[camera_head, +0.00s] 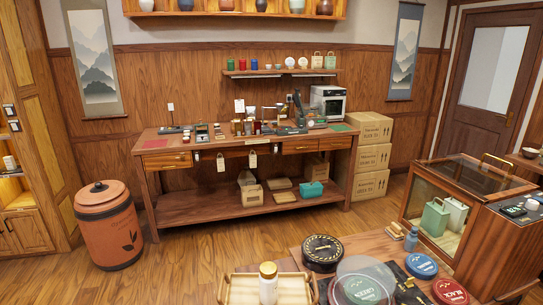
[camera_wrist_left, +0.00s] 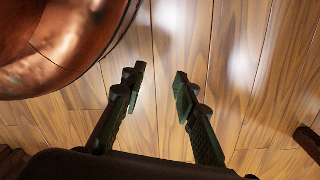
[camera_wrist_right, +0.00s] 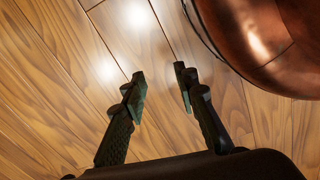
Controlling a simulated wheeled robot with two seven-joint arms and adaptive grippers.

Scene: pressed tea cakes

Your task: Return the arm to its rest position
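My left gripper (camera_wrist_left: 160,76) shows in the left wrist view with its two dark fingers apart and nothing between them. My right gripper (camera_wrist_right: 160,75) shows in the right wrist view, also with its fingers apart and empty. Both hang above the wooden floor (camera_wrist_left: 225,75), touching nothing that I can see. Neither gripper nor arm shows in the head view.
A near table (camera_head: 310,238) bears a black round tin (camera_head: 322,252), coloured round lids or tins and a white bottle (camera_head: 268,286). A glass case (camera_head: 437,205) stands at right, a workbench (camera_head: 230,147) at the back, a brown bin (camera_head: 108,232) at left. Floor between is clear.

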